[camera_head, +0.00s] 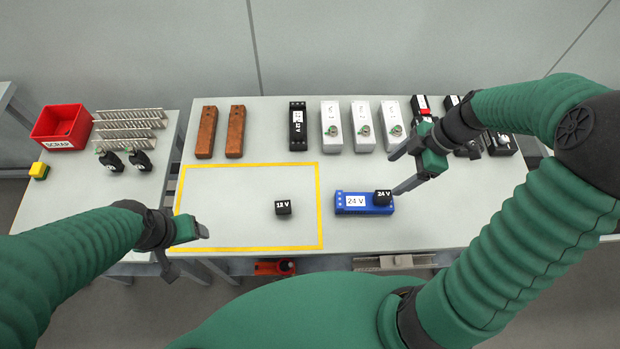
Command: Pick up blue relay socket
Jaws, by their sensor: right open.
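The blue relay socket (353,208) lies flat on the table, right of the yellow-outlined area, with a white "24 V" label. A small black "24 V" relay (383,197) sits at its right end; whether it is plugged in I cannot tell. My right gripper (396,172) is open, above and right of the socket, and looks apart from it. My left gripper (186,254) hangs near the table's front left edge, far from the socket; its jaw state is unclear.
A small black "12 V" relay (283,207) lies inside the yellow outline (321,205). A back row holds two brown blocks (206,132), a black socket (298,126), several white units (363,126) and dark parts. A red scrap bin (62,126) stands far left.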

